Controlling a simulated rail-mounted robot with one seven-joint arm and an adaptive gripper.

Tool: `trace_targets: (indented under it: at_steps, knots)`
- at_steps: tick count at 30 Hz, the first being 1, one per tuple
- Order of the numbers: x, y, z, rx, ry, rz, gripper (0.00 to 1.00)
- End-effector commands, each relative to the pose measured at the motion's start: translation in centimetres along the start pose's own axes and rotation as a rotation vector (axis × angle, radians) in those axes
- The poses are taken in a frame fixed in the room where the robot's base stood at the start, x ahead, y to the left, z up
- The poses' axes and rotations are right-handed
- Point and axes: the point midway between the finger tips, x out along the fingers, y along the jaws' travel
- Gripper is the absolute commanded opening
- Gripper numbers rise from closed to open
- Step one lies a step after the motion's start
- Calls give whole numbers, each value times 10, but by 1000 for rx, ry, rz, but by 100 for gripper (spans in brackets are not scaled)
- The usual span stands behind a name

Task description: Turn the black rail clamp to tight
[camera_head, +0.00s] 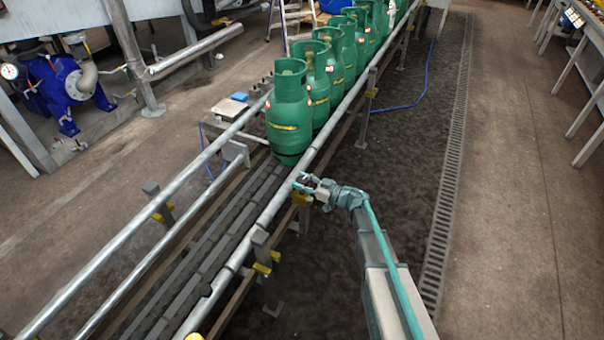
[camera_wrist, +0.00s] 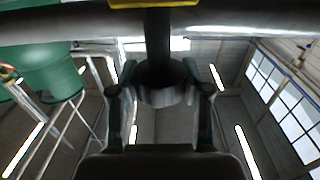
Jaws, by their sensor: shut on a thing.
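The black rail clamp (camera_wrist: 158,45) shows in the wrist view as a dark upright stem below a yellow piece, with a rounded, partly grey end between my fingers. My gripper (camera_wrist: 162,92) has one finger on each side of that end and is shut on it. In the head view my gripper (camera_head: 303,181) is at the near guide rail (camera_head: 262,218), just above a yellow bracket piece. There the clamp is mostly hidden by my gripper. I cannot read the clamp's turn angle.
Green gas cylinders (camera_head: 289,120) stand in a row on the conveyor (camera_head: 215,262), the nearest just beyond my gripper. Another clamp post (camera_head: 262,250) stands nearer along the rail.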

Motion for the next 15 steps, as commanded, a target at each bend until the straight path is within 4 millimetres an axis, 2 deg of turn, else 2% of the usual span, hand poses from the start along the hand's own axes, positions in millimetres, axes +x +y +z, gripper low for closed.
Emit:
trace_targets:
  at_steps: [1,15]
  knots:
    - [3,8,-5,1,0,-45,12]
    - [3,6,0,1,1,-489,12]
